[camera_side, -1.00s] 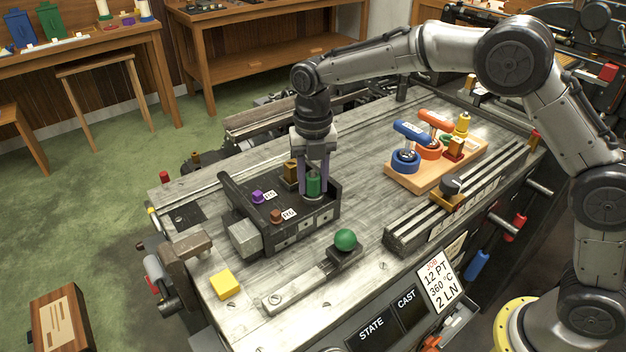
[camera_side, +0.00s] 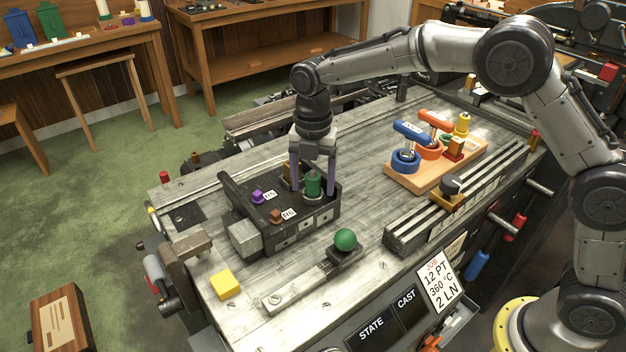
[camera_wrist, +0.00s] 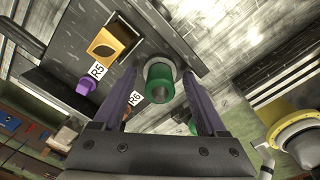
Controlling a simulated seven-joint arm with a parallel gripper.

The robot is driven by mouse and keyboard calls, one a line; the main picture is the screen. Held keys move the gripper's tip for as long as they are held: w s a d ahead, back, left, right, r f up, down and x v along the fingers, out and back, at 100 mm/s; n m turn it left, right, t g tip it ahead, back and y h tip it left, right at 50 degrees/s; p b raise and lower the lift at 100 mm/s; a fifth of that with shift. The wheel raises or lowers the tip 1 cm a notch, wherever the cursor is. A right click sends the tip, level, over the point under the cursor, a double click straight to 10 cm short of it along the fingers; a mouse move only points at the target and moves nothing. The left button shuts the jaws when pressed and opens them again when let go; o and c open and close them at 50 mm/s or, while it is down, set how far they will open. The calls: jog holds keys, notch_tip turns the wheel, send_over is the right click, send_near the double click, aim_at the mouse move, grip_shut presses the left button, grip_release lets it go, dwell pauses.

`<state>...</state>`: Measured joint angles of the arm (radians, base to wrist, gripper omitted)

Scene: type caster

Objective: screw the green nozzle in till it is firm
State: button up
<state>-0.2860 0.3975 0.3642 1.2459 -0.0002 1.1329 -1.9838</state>
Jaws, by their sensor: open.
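The green nozzle (camera_side: 313,185) stands upright in the dark block (camera_side: 262,232) on the bench. It also shows in the wrist view (camera_wrist: 160,84), between my two purple fingers, with a pale ring around its base. My gripper (camera_side: 313,190) is open, pointing down, with one finger on each side of the nozzle and a gap on both sides. The wrist view shows the open fingertips (camera_wrist: 160,80) as well. How deep the nozzle sits in its hole cannot be told.
On the same block are a purple piece (camera_side: 257,197) by label R5, a brown piece (camera_side: 276,216) by R6, and a brass piece (camera_wrist: 110,45). A lever with a green ball (camera_side: 345,239) lies in front. A yellow cube (camera_side: 225,284) sits front left.

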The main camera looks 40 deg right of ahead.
aim_at(313, 175)
notch_tip(313, 175, up, 15)
jog(key=m, duration=0.8)
notch_tip(313, 175, down, 14)
jog(key=shift+r, duration=0.1)
dwell(0.6)
grip_shut()
dwell(0.7)
dwell(1.1)
